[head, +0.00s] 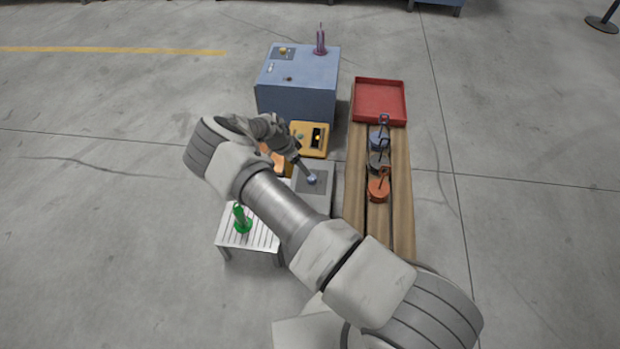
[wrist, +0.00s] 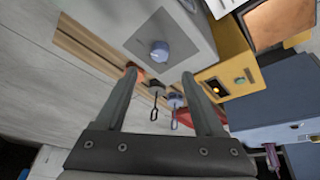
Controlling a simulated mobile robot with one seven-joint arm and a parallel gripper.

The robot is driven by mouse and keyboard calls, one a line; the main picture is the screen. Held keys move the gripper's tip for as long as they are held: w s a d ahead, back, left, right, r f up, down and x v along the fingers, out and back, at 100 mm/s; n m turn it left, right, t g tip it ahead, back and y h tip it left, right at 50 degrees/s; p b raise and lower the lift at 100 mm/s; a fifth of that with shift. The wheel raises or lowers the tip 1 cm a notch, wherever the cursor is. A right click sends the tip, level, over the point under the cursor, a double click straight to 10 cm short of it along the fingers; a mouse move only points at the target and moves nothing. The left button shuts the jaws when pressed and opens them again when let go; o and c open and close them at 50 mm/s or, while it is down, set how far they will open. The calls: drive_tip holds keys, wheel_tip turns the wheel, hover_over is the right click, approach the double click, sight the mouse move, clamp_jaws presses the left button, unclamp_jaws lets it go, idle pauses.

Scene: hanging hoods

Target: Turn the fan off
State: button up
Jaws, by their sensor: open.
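A grey box (head: 323,201) carries a darker square plate with a blue-grey round knob (head: 312,179) on top. In the wrist view the knob (wrist: 160,52) sits just beyond and between my fingertips. My gripper (wrist: 159,72) is open and empty. In the head view my gripper (head: 304,170) is close to the knob; I cannot tell whether it touches. A yellow control box (head: 310,150) stands behind, with a green button (wrist: 240,80) and a lit amber lamp (wrist: 216,90). No part is clearly recognisable as a fan.
A wooden bench (head: 401,215) on the right bears a red tray (head: 379,82) and several hook-topped pieces, one an orange pot (head: 378,190). A blue cabinet (head: 296,102) stands at the back. A slatted table (head: 262,236) holds a green object (head: 241,219). An orange panel (wrist: 277,22) adjoins the yellow box.

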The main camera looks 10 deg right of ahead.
sight(311, 177)
drive_tip(key=b+x, duration=0.2)
drive_tip(key=x, duration=0.7)
drive_tip(key=shift+w+f+b, duration=0.1)
drive_tip(key=shift+b, duration=0.2)
clamp_jaws()
